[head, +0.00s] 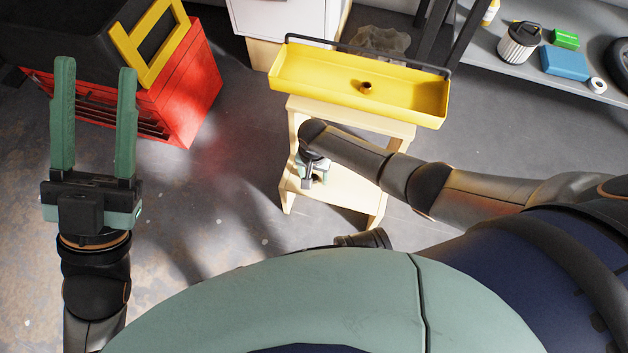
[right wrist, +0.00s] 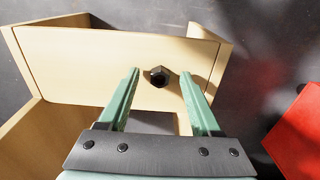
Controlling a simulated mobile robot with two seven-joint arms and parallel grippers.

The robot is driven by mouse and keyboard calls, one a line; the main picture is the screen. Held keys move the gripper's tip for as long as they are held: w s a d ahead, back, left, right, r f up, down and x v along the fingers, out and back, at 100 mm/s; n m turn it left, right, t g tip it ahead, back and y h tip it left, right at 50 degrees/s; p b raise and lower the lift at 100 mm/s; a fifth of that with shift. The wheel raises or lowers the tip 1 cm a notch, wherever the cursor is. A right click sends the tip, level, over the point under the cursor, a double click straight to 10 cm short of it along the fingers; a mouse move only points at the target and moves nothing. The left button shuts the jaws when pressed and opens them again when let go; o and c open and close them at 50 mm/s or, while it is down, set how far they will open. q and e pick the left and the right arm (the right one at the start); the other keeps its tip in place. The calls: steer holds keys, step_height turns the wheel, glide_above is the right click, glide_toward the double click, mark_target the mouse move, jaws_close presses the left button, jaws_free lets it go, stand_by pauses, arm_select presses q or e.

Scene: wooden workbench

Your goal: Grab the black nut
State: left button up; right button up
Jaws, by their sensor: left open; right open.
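The black nut (right wrist: 159,76) lies on the pale wooden board of the step stool (right wrist: 110,60) in the right wrist view. My right gripper (right wrist: 160,73) is open, and the nut appears between its two fingertips with a gap on each side. I cannot tell how far the fingers are above the board. In the head view my right gripper (head: 315,174) is over the lower step of the stool (head: 350,192), where the arm and gripper mostly hide the nut. My left gripper (head: 93,122) is open and empty over the floor at the left.
A yellow tray (head: 310,70) with a small brown nut-like piece (head: 366,88) rests on top of the stool, above my right gripper. A red toolbox (head: 200,85) stands at the left. A grey shelf (head: 490,50) with several items is at the upper right.

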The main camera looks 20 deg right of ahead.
steer(key=shift+f, duration=0.25)
jaws_close()
stand_by(0.3)
